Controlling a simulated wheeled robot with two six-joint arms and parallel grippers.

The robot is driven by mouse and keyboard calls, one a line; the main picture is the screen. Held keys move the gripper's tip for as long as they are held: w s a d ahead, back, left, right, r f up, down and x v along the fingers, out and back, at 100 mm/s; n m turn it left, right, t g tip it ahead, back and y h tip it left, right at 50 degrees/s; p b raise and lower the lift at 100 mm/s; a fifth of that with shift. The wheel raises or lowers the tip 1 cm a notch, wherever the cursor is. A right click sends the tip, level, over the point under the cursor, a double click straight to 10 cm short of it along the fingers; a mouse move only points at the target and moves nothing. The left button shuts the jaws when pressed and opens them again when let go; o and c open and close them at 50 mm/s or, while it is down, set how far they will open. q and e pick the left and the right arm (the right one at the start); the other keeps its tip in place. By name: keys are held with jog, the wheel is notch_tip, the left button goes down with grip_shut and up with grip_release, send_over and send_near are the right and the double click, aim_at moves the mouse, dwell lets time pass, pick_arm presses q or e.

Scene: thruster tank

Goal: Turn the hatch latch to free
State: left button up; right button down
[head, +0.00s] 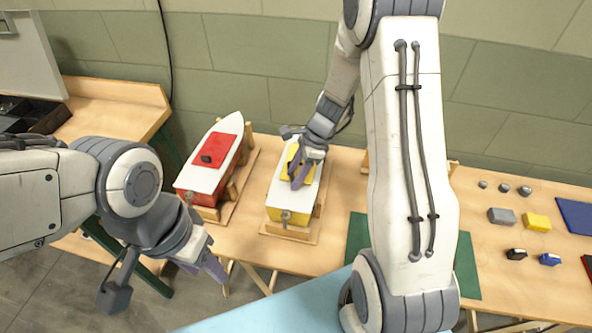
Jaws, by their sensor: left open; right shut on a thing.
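A white boat model with a yellow lower hull (288,214) sits in a wooden cradle on the table. Its yellow hatch (306,172) is partly covered by my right gripper (297,178), which reaches down from above with its fingers at the hatch. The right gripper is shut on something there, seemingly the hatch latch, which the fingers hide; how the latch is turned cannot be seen. My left gripper (205,268) is open and empty, in front of the table at the lower left, apart from both boats.
A second boat with a red hull (197,197) and red hatch (222,148), bearing a dark latch (207,159), stands left of the yellow one. Grey, yellow, black and blue small parts, including a yellow block (536,221), lie at right. A green mat (467,268) is behind my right arm.

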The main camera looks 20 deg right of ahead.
jog(key=n, duration=0.1)
jog(key=n+g+p, duration=0.1)
jog(key=shift+w+a+r+n, duration=0.1)
jog(key=shift+w+r+n, duration=0.05)
jog(key=shift+n, duration=0.25)
jog(key=n, duration=0.2)
jog(key=n+g+p, duration=0.1)
jog(key=shift+a+n, duration=0.2)
jog(key=shift+n, duration=0.2)
jog(key=n+g+h+p, duration=0.1)
jog(key=n, duration=0.2)
jog(key=shift+a, duration=0.2)
jog(key=shift+a+n+g+h, duration=0.1)
jog(key=shift+n+g+h, duration=0.4)
jog(key=shift+n, duration=1.1)
jog(key=c, duration=0.6)
grip_release()
jog(key=b+v, duration=0.1)
jog(key=v, duration=0.9)
jog(key=shift+w+b, duration=0.2)
jog(key=shift+b, duration=0.2)
